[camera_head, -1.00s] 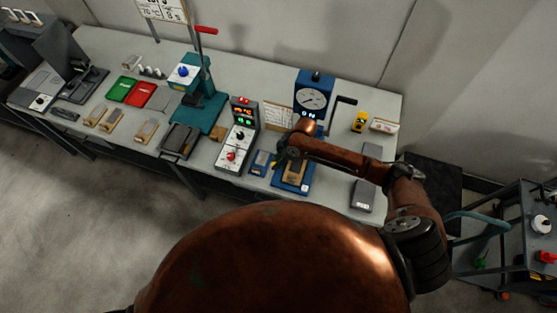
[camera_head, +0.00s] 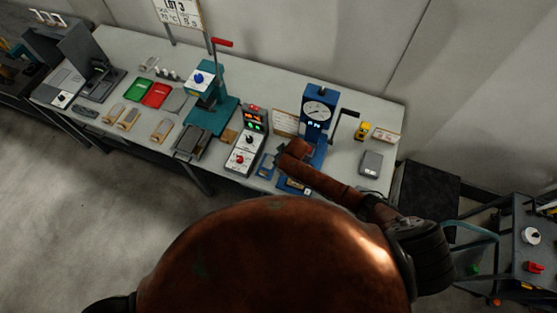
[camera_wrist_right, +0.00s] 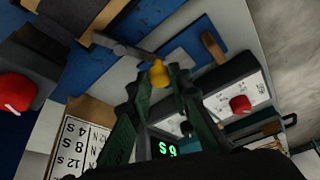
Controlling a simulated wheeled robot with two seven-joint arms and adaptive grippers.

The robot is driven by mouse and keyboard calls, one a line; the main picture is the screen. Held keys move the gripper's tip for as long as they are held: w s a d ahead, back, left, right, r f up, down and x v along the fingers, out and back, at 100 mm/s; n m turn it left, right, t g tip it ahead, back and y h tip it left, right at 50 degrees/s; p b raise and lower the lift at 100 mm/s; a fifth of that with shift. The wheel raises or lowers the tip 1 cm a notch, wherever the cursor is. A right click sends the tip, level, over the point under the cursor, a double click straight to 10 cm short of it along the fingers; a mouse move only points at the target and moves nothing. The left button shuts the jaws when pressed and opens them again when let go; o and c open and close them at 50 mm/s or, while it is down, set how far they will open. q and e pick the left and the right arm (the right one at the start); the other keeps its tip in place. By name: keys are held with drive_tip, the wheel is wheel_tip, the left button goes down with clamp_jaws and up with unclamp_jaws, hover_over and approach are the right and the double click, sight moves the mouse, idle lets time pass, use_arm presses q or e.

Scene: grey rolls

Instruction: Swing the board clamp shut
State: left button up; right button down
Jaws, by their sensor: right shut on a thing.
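The board clamp shows in the right wrist view as a grey bar (camera_wrist_right: 118,46) with a yellow knob (camera_wrist_right: 159,75) at its end. It lies over a blue base, with a tan edge, perhaps the board (camera_wrist_right: 102,10), near its far end. My right gripper (camera_wrist_right: 160,88) has its green fingers around the yellow knob and is shut on it. In the head view my right gripper (camera_head: 281,156) is beside the blue dial press (camera_head: 317,109), and my arm hides the clamp and most of the press base. My left gripper is not in view.
A control box (camera_head: 247,142) with lit digits stands left of my right gripper. A card stand (camera_wrist_right: 86,141) is close in the wrist view, as is a red knob (camera_wrist_right: 17,92). A grey box (camera_head: 371,163) stands right of the press. The teal press (camera_head: 207,103) is farther left.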

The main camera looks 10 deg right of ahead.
drive_tip(key=shift+w+m, duration=0.2)
drive_tip(key=shift+m, duration=0.2)
drive_tip(key=shift+d, duration=0.1)
drive_tip(key=c, duration=1.8)
unclamp_jaws()
drive_tip(key=v, duration=1.2)
drive_tip(key=shift+a, duration=0.2)
